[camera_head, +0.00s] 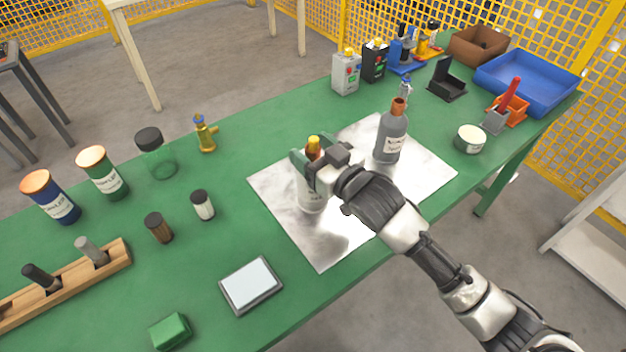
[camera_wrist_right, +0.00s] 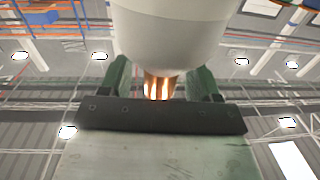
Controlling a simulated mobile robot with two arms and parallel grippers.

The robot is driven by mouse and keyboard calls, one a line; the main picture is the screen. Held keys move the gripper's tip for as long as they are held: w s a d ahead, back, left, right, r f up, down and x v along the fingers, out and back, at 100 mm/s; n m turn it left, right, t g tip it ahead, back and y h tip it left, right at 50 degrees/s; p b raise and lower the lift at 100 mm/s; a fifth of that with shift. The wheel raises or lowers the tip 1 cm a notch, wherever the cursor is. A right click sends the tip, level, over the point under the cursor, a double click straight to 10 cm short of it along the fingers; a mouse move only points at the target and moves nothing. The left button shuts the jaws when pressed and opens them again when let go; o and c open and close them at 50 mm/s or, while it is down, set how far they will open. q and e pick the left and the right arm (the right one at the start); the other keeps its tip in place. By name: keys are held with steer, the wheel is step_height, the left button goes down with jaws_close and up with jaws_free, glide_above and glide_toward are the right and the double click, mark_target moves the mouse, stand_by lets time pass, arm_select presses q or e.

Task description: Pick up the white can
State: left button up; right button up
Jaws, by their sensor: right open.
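The white can (camera_head: 311,195) stands upright on a shiny metal sheet (camera_head: 335,245) on the green table, with an orange-yellow top. My right gripper (camera_head: 309,162) is at its upper part, partly hiding it in the head view. In the right wrist view the can's white body (camera_wrist_right: 172,35) and copper-coloured neck (camera_wrist_right: 159,87) show between the two green fingers of the open right gripper (camera_wrist_right: 160,82). I cannot tell whether a finger touches it. My left gripper is out of view.
A grey bottle (camera_head: 390,138) stands on the sheet right of the can. A round tin (camera_head: 469,139) is farther right. A white-topped pad (camera_head: 251,284), small jars (camera_head: 203,205) and a brass fitting (camera_head: 205,135) lie to the left. A blue tray (camera_head: 530,84) is at the back right.

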steer(key=shift+c, duration=0.4)
jaws_close()
steer(key=shift+r, duration=0.1)
